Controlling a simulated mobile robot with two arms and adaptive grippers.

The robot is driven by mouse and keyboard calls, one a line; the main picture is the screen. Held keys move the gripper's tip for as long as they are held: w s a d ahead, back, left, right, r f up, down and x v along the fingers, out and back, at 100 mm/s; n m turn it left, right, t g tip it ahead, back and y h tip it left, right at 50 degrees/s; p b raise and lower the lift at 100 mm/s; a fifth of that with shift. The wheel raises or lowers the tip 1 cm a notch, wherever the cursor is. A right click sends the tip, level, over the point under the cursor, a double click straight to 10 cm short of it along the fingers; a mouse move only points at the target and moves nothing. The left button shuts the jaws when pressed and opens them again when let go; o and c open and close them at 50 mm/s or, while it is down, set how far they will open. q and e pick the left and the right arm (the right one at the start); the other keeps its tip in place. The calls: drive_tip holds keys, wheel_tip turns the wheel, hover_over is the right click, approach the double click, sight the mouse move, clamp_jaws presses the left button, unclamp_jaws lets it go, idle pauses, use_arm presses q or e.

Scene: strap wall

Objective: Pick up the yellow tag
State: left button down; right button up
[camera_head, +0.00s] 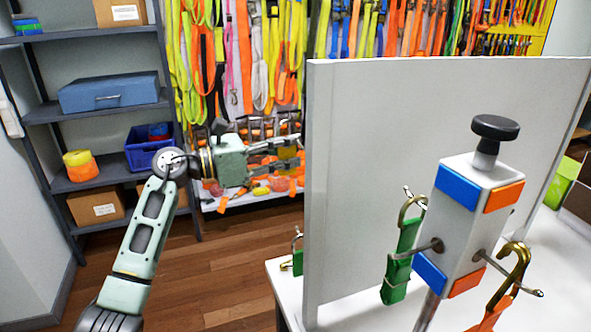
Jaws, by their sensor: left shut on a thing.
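My left gripper (287,152) reaches in from the left and points right, close to the near edge of the grey upright panel. Its fingers are closed around a small yellow piece (288,153), which looks like the yellow tag. Most of the piece is hidden by the fingers, and the background straps behind make its outline hard to tell. My right gripper is not in view.
A white table holds the grey panel (420,130) and a post (465,225) with blue and orange patches and a black knob. A green strap (402,262) and an orange strap (493,314) hang there by hooks. Shelves (95,115) stand left; wooden floor is clear.

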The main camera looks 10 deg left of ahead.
use_arm(q)
drive_tip(key=w+a+b, duration=0.2)
drive_tip(key=w+a, duration=0.3)
drive_tip(key=w, duration=0.2)
drive_tip(key=shift+w, duration=0.3)
drive_tip(key=shift+a, duration=0.1)
idle(0.4)
